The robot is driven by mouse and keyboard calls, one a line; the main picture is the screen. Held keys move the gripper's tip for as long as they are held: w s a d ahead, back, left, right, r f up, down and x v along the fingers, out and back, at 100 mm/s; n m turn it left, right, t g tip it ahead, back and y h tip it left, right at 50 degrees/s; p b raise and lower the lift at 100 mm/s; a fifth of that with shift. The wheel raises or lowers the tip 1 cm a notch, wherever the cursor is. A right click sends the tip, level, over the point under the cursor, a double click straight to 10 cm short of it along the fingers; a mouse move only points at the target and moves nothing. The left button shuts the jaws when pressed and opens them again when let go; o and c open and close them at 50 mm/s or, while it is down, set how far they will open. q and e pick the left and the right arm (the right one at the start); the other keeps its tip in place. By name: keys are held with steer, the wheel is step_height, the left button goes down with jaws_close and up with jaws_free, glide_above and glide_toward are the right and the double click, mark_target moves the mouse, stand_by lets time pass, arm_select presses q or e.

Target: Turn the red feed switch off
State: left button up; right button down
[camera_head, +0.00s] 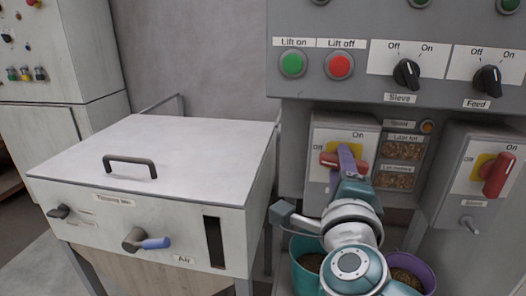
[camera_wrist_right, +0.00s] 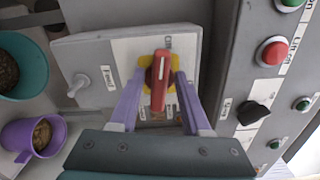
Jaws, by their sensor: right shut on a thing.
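The red switch (camera_head: 361,167) sits on a yellow plate on the left grey switch box (camera_head: 318,172). Its handle lies nearly level, in line with the Off label at its left. The same red handle (camera_wrist_right: 159,82) shows in the wrist view; a small label on that box seems to read Feed. My right gripper (camera_head: 346,163) is at this switch, its purple fingers on either side of the handle, shut on it. The gripper partly covers the switch in the head view. My left gripper is not in view.
A second box with a red switch (camera_head: 497,176), turned toward On, is at the right. Above are black Sieve (camera_head: 406,73) and Feed (camera_head: 487,81) knobs and lift buttons. A teal bucket (camera_wrist_right: 18,68) and purple cup (camera_wrist_right: 38,138) stand below. A white-lidded bin (camera_head: 190,150) is at left.

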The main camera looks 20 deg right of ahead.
steer(key=shift+n, duration=1)
steer(key=c, duration=0.7)
jaws_free()
steer(key=p+v, duration=0.3)
steer(key=v, duration=0.7)
steer(key=shift+f, duration=0.1)
steer(key=shift+w+a, duration=0.1)
